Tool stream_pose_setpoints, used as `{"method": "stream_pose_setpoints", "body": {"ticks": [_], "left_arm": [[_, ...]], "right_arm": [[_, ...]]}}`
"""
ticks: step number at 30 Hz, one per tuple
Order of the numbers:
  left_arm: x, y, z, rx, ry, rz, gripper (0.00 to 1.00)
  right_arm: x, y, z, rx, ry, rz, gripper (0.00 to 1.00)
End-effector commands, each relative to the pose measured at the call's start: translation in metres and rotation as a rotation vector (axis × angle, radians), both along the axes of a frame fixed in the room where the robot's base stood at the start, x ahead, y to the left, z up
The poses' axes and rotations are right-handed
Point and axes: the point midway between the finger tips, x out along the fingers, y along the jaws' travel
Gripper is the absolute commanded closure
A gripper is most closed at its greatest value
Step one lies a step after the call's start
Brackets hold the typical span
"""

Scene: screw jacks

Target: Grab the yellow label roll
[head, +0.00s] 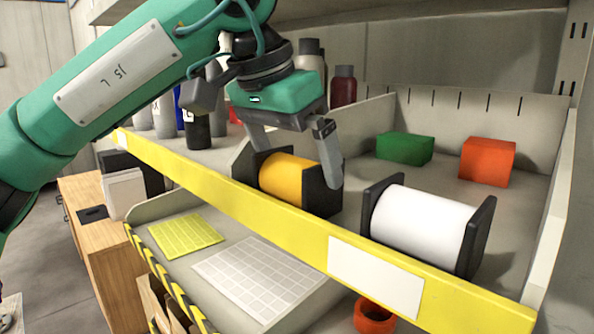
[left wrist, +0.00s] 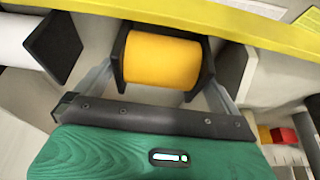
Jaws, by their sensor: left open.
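The yellow label roll (head: 286,178) sits between two black end plates on the shelf, behind the yellow front edge. My left gripper (head: 297,165) is open above it, with one finger to each side of the roll and its black plates. In the left wrist view the yellow roll (left wrist: 162,60) lies in front of the green gripper body, between the spread fingers (left wrist: 160,85). I cannot tell whether the fingers touch the end plates. My right gripper is in neither view.
A white roll (head: 420,221) between black plates stands to the right on the same shelf. Green (head: 404,148) and orange (head: 487,161) boxes lie behind it. Bottles (head: 197,125) stand to the left. The yellow shelf edge (head: 235,205) runs along the front, with label sheets (head: 260,272) below.

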Motion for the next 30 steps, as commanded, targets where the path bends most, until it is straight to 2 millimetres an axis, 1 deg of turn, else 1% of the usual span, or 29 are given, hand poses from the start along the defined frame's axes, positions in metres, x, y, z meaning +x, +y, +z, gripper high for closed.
{"method": "stream_pose_setpoints", "body": {"ticks": [1,4,8,14,16,20,21,30], "left_arm": [[0.002,-0.002,-0.001,0.002,0.002,0.000,0.00],[0.006,-0.006,-0.015,0.000,0.002,0.001,0.00],[0.008,-0.009,-0.025,-0.001,0.001,0.001,0.00],[0.008,-0.009,-0.027,-0.002,0.000,0.001,0.00],[0.008,-0.009,-0.027,-0.002,0.000,0.001,0.10],[0.008,-0.009,-0.027,-0.002,0.000,0.001,0.35],[0.008,-0.009,-0.026,-0.002,0.000,0.001,0.39],[0.008,-0.009,-0.024,-0.002,-0.001,0.001,0.39]], "right_arm": [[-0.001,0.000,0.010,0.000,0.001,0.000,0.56],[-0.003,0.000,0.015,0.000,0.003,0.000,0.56],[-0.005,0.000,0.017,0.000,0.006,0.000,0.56],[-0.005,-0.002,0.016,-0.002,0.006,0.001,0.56],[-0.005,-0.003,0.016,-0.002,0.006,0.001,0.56],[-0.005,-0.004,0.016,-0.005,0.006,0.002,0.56],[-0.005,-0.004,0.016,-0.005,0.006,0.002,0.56],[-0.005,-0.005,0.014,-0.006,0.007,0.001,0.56]]}}
